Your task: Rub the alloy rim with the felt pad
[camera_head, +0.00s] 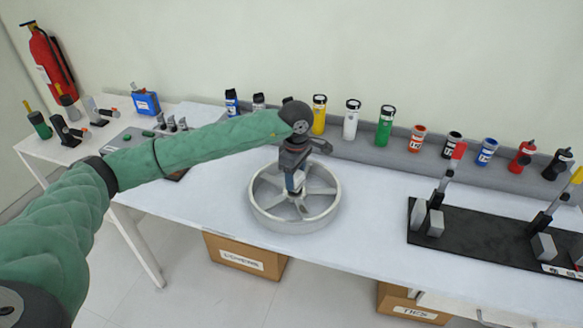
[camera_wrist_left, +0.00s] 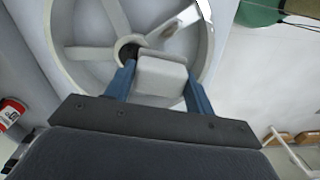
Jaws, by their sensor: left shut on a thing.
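The alloy rim (camera_head: 290,222) is a pale grey spoked wheel lying flat on the light table. Its spokes and dark hub also show in the left wrist view (camera_wrist_left: 90,53). My left gripper (camera_head: 295,186) reaches down over the rim, at its middle. In the left wrist view its blue fingers (camera_wrist_left: 160,84) are shut on a pale grey block, which looks like the felt pad (camera_wrist_left: 162,66). The pad is over the spokes beside the hub. I cannot tell whether it touches the rim. In the head view the pad is mostly hidden by the gripper. My right gripper is not in view.
A grey rack (camera_head: 400,147) with several cans and bottles runs along the back of the table. A black fixture board (camera_head: 480,232) with upright clamps lies at the right. More tools stand on the left table. The table is clear between rim and board.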

